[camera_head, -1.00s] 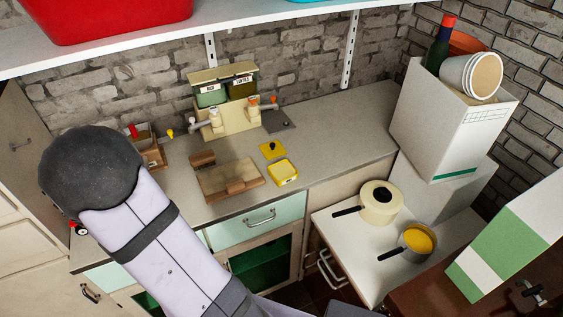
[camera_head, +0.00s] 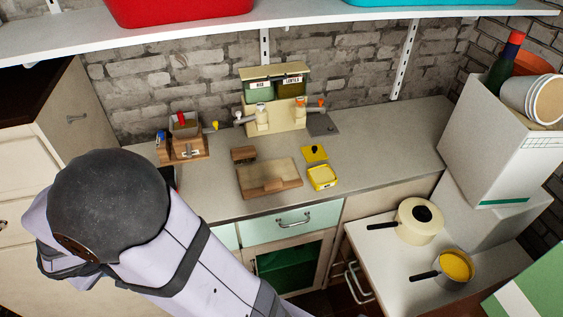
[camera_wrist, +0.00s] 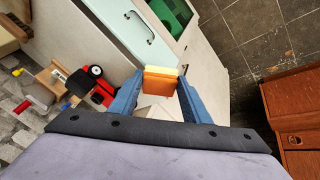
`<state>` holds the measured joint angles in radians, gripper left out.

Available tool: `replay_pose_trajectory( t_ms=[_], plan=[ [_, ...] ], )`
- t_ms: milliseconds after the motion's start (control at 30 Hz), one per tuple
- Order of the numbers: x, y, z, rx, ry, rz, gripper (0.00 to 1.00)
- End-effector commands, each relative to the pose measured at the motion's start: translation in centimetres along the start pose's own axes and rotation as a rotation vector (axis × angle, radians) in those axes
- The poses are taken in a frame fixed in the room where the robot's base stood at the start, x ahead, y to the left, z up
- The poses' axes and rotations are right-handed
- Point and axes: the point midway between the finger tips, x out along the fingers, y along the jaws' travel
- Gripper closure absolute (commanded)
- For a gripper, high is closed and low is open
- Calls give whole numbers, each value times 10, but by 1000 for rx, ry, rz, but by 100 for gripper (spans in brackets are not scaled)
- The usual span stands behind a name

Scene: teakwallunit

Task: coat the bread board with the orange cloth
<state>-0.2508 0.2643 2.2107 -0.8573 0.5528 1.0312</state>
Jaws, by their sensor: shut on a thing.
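The bread board (camera_head: 265,170) lies flat on the grey counter in the head view, with a brown piece (camera_head: 270,186) along its front part. A small dark brown block (camera_head: 243,154) stands at its back left. In the wrist view, my gripper (camera_wrist: 158,84) has its blue fingers shut on the orange cloth (camera_wrist: 160,86), a small block-like bundle with a pale yellow upper edge. The cloth is off to the side of the green-fronted cabinet, apart from the board. In the head view my gripper and the cloth are hidden behind my arm.
A yellow tub (camera_head: 322,178) and its yellow lid (camera_head: 314,153) lie right of the board. A dispenser (camera_head: 275,100) stands behind it. A wooden box (camera_head: 187,140) is left. A lidded pot (camera_head: 419,221) and a yellow-filled pan (camera_head: 457,266) stand lower right.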

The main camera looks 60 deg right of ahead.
Motion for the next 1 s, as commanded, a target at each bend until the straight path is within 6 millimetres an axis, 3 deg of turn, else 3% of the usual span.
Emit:
replay_pose_trajectory(
  t_ms=[733, 867, 1000],
  plan=[
    [2, 6, 0, 17, -4, -5, 75],
    [7, 24, 0, 66, -18, -3, 75],
    [19, 61, 7, 157, -44, 16, 75]
  ],
)
